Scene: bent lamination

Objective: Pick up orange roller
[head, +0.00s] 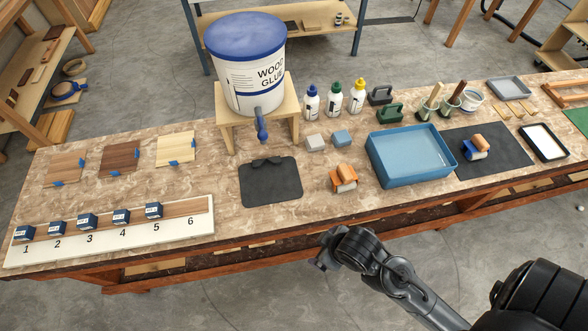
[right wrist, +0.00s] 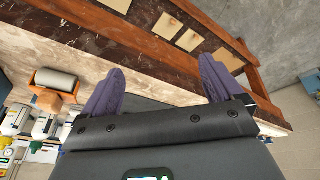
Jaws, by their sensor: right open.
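The orange roller (head: 343,184) stands on the front half of the workbench in the head view, between the black mat and the blue tray. It has an orange frame and a tan cylinder on top. My right gripper (head: 326,258) is in front of the bench edge, below and apart from the roller. In the right wrist view its two dark purple fingers (right wrist: 160,66) are spread with nothing between them. An orange-framed piece with a grey cylinder (right wrist: 55,82) shows left of the fingers; I cannot tell surely that it is the same roller. My left gripper is not in view.
A blue tray (head: 374,172) stands right of the roller, and a similar blue roller (head: 476,150) lies beyond it. A black mat (head: 270,186) and glue bucket stand (head: 228,100) are to the left. The bench front edge (head: 285,248) is near my gripper.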

